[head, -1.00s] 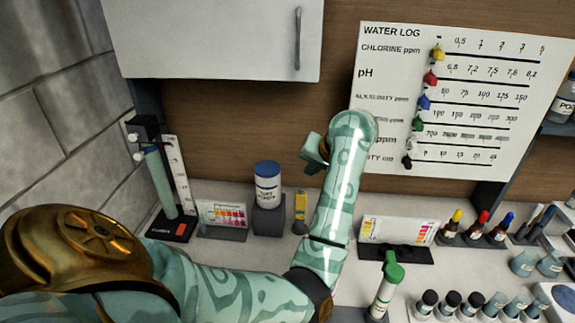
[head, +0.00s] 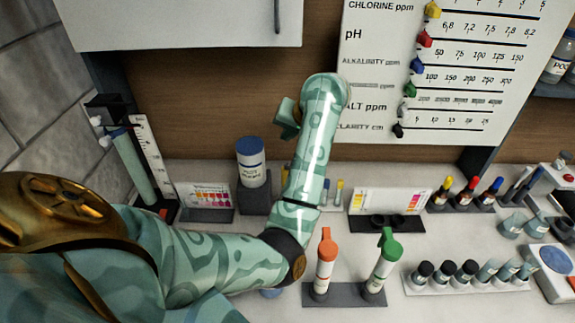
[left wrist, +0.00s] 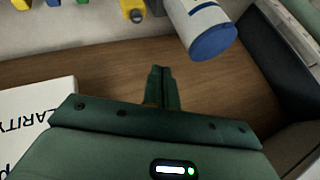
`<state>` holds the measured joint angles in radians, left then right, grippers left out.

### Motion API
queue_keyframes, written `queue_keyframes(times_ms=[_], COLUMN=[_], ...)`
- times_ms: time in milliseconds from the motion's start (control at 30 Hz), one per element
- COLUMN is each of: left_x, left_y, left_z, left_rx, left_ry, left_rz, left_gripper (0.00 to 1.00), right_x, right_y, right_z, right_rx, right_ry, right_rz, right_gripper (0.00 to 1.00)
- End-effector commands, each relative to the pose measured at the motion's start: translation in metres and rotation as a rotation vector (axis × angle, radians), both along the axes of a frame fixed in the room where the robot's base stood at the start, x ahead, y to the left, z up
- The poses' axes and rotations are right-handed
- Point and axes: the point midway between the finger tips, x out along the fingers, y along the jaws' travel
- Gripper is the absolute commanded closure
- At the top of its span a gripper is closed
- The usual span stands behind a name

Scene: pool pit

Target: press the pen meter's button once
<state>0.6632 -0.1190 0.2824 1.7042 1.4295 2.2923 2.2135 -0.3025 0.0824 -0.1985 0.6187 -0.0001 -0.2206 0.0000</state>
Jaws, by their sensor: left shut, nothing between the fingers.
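A small yellow device with a dark round end, which looks like the pen meter (left wrist: 133,10), shows at the top edge of the left wrist view, cut off by the frame. In the head view my left forearm covers its place. I cannot make out its button. My left gripper (head: 287,118) is raised in front of the brown back wall, above the counter and beside the water log board. In the left wrist view its fingers (left wrist: 161,70) are together and empty, apart from the yellow device. My right gripper is not in view.
A blue-capped bottle (head: 251,165) on a grey block stands left of my forearm; it also shows in the left wrist view (left wrist: 205,28). The water log board (head: 455,70) hangs at right. Red- and green-topped tubes (head: 380,268) stand in front. A cabinet (head: 180,22) overhangs.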

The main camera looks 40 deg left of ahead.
Motion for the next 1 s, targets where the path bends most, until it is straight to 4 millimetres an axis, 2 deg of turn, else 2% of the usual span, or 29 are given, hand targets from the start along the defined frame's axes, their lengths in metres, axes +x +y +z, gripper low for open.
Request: queue_keyframes(times_ms=[33,200,400,600,1000], left_x=[0.000,-0.001,0.000,0.000,0.000], left_y=[0.000,0.000,-0.001,0.000,0.000], left_z=[-0.011,-0.036,-0.059,-0.065,-0.064], left_rx=[0.001,0.001,-0.002,-0.001,-0.001], left_ry=[0.005,0.005,0.002,0.000,0.000], left_rz=[-0.001,-0.001,0.000,0.000,0.000], left_gripper=[1.00,1.00,1.00,1.00,1.00], right_x=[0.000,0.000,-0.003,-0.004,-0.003], right_y=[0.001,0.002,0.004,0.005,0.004], right_z=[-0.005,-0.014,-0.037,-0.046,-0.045], right_rx=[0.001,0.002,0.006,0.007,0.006], right_ry=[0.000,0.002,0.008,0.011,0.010], right_rz=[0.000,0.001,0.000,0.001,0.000], right_gripper=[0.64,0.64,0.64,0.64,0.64])
